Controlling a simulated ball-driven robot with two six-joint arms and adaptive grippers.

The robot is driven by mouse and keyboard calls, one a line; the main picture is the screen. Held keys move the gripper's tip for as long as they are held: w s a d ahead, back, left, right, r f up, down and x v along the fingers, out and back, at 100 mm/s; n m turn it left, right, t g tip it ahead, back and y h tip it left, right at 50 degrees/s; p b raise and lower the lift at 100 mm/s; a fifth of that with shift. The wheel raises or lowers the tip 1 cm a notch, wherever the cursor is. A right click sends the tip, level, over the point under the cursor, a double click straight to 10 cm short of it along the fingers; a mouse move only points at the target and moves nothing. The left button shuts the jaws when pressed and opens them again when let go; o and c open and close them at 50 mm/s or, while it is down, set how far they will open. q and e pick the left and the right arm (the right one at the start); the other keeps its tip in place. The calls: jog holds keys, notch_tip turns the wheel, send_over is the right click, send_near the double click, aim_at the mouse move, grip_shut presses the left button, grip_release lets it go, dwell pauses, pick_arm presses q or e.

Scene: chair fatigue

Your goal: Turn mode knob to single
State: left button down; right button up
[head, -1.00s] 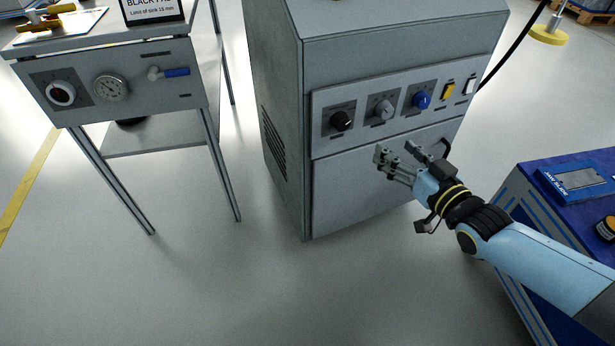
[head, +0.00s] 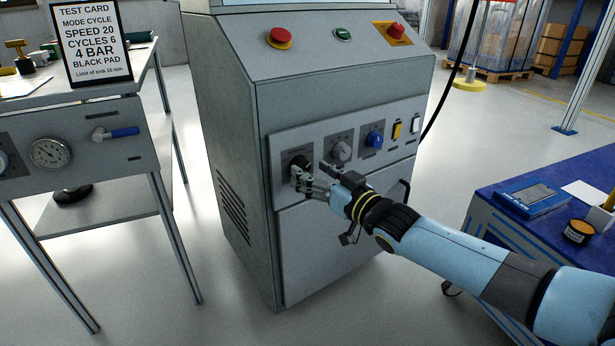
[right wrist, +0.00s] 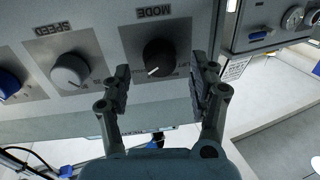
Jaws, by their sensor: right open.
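The black mode knob (head: 299,160) is the leftmost knob on the machine's front panel. In the right wrist view the knob (right wrist: 160,57) sits under the upside-down word MODE, its white pointer mark towards the lower left of the picture. The small position labels around it are too small to read. My right gripper (head: 312,176) is open at the panel, partly covering the knob in the head view. In the right wrist view the fingers (right wrist: 160,86) stand apart on either side of the knob, with gaps. I cannot tell whether they reach around it. My left gripper is out of view.
A grey speed knob (head: 341,151), a blue knob (head: 375,139) and yellow and white switches (head: 397,131) lie to the right. Red buttons (head: 279,38) sit above. A test card (head: 91,42) stands on the left table. A blue-topped bench (head: 560,213) stands right.

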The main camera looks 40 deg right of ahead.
jog(key=shift+w, duration=1.05)
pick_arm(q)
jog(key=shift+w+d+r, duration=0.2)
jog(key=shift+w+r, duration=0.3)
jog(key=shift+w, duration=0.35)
pick_arm(e)
jog(key=shift+c, duration=0.2)
jog(key=c, duration=1.1)
